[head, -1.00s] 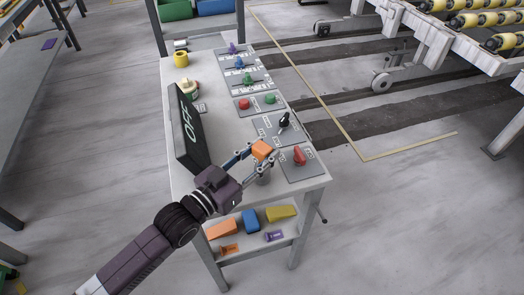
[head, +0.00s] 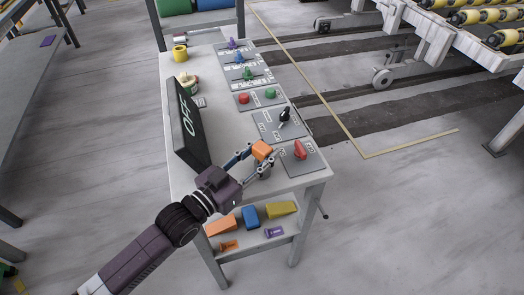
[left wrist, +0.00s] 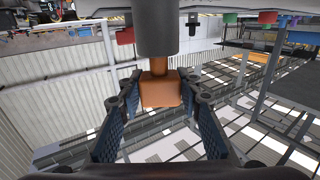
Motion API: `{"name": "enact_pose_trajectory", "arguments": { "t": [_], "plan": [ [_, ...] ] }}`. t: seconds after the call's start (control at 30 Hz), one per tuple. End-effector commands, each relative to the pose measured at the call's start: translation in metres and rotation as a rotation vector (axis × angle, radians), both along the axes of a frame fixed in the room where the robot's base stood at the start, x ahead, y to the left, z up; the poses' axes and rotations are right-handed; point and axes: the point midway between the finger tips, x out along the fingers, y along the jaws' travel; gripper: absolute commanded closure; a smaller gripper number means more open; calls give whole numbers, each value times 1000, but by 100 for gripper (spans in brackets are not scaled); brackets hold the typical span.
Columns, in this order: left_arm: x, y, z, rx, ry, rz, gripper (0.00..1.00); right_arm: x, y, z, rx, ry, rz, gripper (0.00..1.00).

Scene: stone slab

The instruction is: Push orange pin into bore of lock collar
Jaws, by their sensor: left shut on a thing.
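The orange pin (head: 262,150) is in my left gripper (head: 262,157), above the near end of the table. In the left wrist view, the fingers (left wrist: 160,92) are shut on the sides of the pin's blocky head (left wrist: 160,91). A short orange shank shows between that head and the end of a grey cylinder (left wrist: 156,30), which looks like the lock collar. The pin is lined up with the cylinder. I cannot tell how deep its tip sits in the bore. In the head view the collar (head: 263,171) is partly hidden below the gripper. My right gripper is not in view.
A red-knob panel (head: 300,151) is just right of the gripper. A black OFF board (head: 188,128) stands to the left. More control panels line the table's right edge. Orange, blue and yellow blocks (head: 250,216) lie on the lower shelf.

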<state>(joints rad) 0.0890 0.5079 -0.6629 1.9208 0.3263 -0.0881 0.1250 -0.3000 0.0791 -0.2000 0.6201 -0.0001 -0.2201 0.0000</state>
Motion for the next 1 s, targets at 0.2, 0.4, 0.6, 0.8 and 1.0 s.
{"name": "enact_pose_trajectory", "arguments": {
  "t": [0.2, 0.4, 0.6, 0.8, 1.0],
  "plan": [
    [0, 0, -2, -1, 1, 0, 51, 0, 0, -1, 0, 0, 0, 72],
    [0, 0, -3, 0, 3, 0, 47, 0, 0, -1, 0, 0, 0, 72],
    [-4, 3, -5, 3, 8, 0, 47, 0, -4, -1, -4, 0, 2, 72],
    [-26, 23, -5, 5, 7, 1, 47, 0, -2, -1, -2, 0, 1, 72],
    [-57, 50, -3, 4, 3, -1, 47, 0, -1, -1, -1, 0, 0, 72]
  ]
}}
